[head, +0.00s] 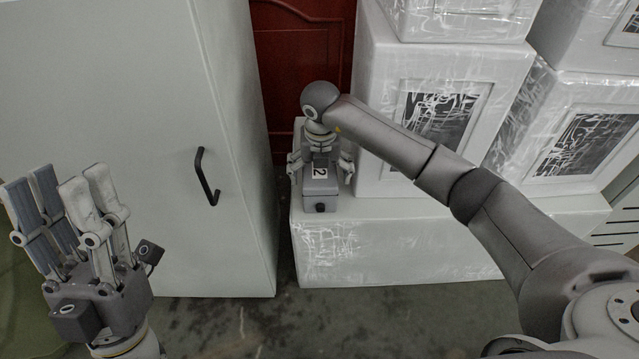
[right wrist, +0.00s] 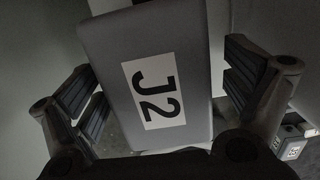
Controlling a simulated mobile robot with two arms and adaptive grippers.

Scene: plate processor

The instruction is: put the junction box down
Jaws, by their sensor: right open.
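The junction box (head: 321,192) is a grey box with a white label. It appears to stand on the low white wrapped crate, near that crate's left front corner. In the right wrist view the box (right wrist: 195,55) fills the middle, and its label reads J2. My right gripper (head: 320,168) reaches down over it, one finger on each side. It is open, with gaps showing between the fingers and the box in the right wrist view. My left gripper (head: 62,205) is raised at the lower left of the head view, fingers up, apart and empty.
The low white wrapped crate (head: 400,250) bears taller wrapped boxes (head: 375,90) close to the right of the junction box. A pale cabinet (head: 130,90) with a black handle (head: 207,177) stands to the left. A red door (head: 290,60) is behind. Bare floor (head: 330,320) lies in front.

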